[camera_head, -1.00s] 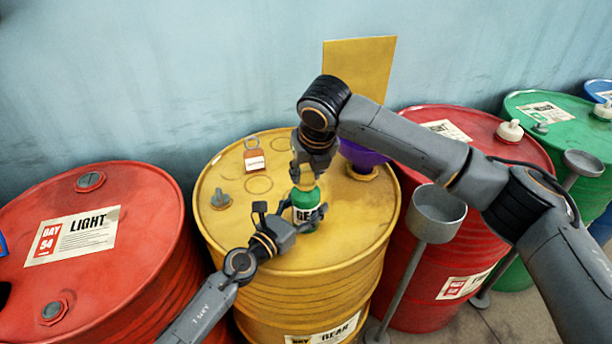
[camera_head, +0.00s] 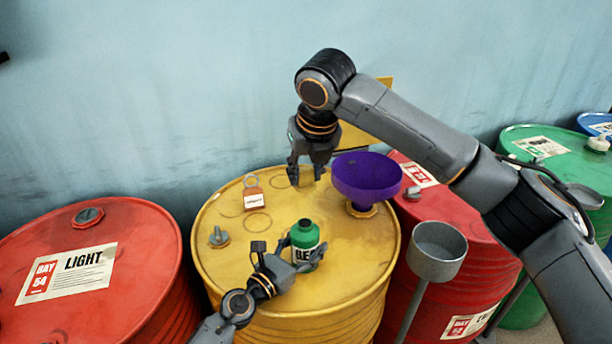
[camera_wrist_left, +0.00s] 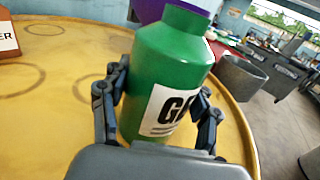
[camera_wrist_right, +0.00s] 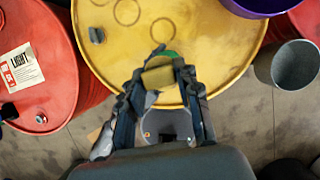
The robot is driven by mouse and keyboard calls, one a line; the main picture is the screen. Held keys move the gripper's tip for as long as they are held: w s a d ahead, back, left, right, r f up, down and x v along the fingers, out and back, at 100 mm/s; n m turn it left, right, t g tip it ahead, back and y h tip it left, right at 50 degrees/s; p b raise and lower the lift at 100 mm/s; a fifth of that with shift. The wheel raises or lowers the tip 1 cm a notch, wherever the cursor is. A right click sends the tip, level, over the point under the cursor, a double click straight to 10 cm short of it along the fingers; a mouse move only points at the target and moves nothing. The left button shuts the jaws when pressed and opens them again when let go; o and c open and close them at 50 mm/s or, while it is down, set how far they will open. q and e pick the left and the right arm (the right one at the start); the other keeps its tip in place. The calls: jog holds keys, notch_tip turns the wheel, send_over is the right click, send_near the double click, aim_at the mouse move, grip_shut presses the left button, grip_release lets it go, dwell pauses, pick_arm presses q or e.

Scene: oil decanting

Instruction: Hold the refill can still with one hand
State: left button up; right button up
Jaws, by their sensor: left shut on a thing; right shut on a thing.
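The green refill can (camera_head: 305,236) stands upright on the yellow drum's top (camera_head: 345,280). Its neck is bare and green. My left gripper (camera_head: 303,252) is shut around the can's body. The left wrist view shows the can (camera_wrist_left: 165,75) between the fingers, which partly cover its white label. My right gripper (camera_head: 306,178) is raised above and behind the can. The right wrist view shows a yellowish cap (camera_wrist_right: 158,76) gripped between its fingertips. The cap is hard to make out against the yellow drum in the head view.
A purple funnel (camera_head: 367,180) sits in the yellow drum's right opening. An orange-brown tag (camera_head: 254,194) and a grey plug (camera_head: 218,238) are on the drum top. A grey cup on a stand (camera_head: 437,250) is to the right. Red drums stand on both sides.

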pick_arm(q)
jog(key=o, duration=1.5)
jog(key=shift+o, duration=0.2)
